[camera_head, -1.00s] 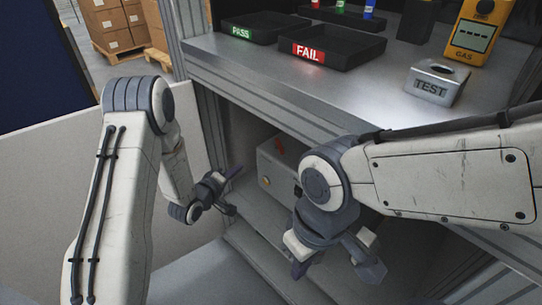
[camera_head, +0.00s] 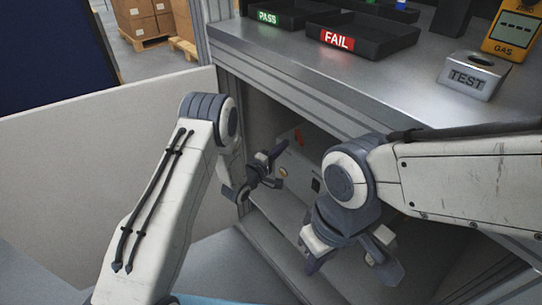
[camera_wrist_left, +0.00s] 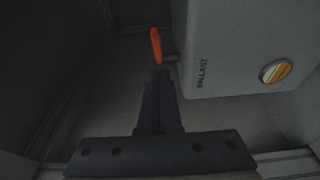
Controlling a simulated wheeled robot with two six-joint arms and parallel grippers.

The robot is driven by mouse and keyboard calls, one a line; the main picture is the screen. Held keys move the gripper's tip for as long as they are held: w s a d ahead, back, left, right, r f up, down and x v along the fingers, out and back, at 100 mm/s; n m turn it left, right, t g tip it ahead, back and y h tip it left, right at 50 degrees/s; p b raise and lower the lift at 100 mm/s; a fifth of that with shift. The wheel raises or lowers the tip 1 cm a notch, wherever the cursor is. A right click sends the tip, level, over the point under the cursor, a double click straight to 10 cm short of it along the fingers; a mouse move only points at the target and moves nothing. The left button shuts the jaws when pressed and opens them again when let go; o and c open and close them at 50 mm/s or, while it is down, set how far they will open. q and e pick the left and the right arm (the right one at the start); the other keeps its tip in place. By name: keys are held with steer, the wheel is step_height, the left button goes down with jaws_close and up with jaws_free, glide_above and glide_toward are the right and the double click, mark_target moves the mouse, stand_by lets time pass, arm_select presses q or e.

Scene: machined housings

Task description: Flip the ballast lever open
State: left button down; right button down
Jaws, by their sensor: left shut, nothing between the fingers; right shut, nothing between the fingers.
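The ballast lever is an orange-red handle (camera_wrist_left: 156,44) on a short grey stub at the side of a grey box (camera_wrist_left: 225,45) marked BALLAST. In the head view the lever (camera_head: 298,136) shows as a small red piece on the box (camera_head: 303,162) inside the bay under the bench. My left gripper (camera_head: 282,147) is shut and empty, close to the lever. In the left wrist view its fingertips (camera_wrist_left: 160,74) appear just below the lever's lower end; I cannot tell whether they touch. My right gripper (camera_head: 312,265) is shut and empty, lower and to the right, in front of the bay.
A yellow-striped round knob (camera_wrist_left: 276,72) sits on the box face. The bench top (camera_head: 400,85) overhangs the bay and carries PASS (camera_head: 290,15) and FAIL (camera_head: 365,40) trays, a TEST block (camera_head: 472,75) and a yellow gas meter (camera_head: 513,32). A pale panel (camera_head: 90,150) stands left.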

mark_target(299, 141)
arm_select(q)
steer(key=shift+w+d, duration=0.15)
steer(key=shift+d, duration=0.55)
steer(key=shift+w+d, duration=0.1)
steer(key=shift+d, duration=0.6)
steer(key=shift+d, duration=0.1)
